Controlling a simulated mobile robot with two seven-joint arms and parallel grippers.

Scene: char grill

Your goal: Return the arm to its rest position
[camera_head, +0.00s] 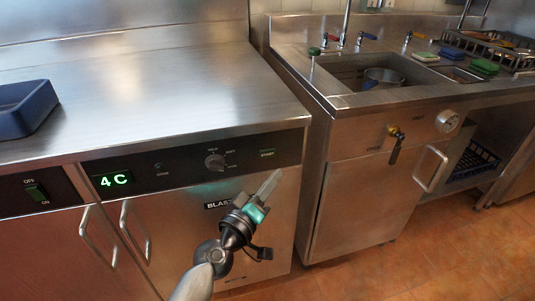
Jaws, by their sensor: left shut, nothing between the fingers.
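My left gripper (269,186) is in front of the door of the steel blast unit (170,215), below its control panel. Its fingers are together and hold nothing. My left arm comes in from the bottom of the picture, and the gripper points up and to the right. The dark control panel (190,160) has a round knob and a green display reading 4C. My right gripper does not show.
A blue tray (24,108) sits on the steel counter (160,95) at the left; the rest of that top is clear. At the right stands a sink unit (350,98) with taps, a pot (384,78) and sponges. Door handles (432,168) stick out. Tiled floor (410,270) is open at lower right.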

